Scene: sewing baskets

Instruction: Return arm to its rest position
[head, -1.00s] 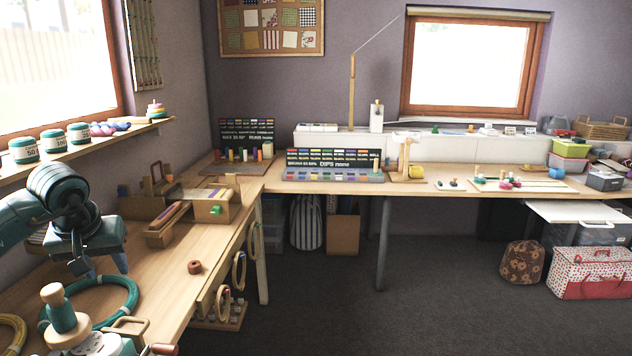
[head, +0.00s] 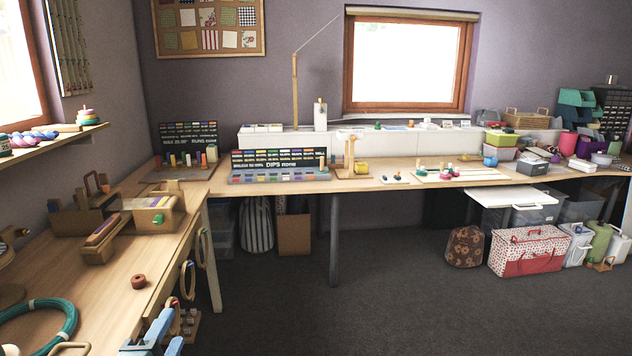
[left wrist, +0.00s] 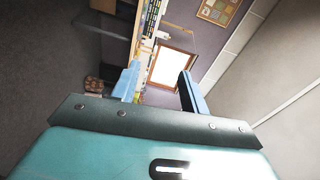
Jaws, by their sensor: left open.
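My left gripper (head: 160,334) shows at the bottom of the head view, its blue fingers beside the front edge of the left wooden table (head: 150,262). In the left wrist view the two blue fingers (left wrist: 158,88) stand apart with nothing between them, so it is open and empty. The wrist picture is tilted on its side and looks across the room towards the window. Most of my left arm is out of the head view. My right gripper is not seen in either view.
A wooden box (head: 150,215) stands farther back. Rings hang at the table's edge (head: 202,248). The dark carpet (head: 330,300) is clear in the middle.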

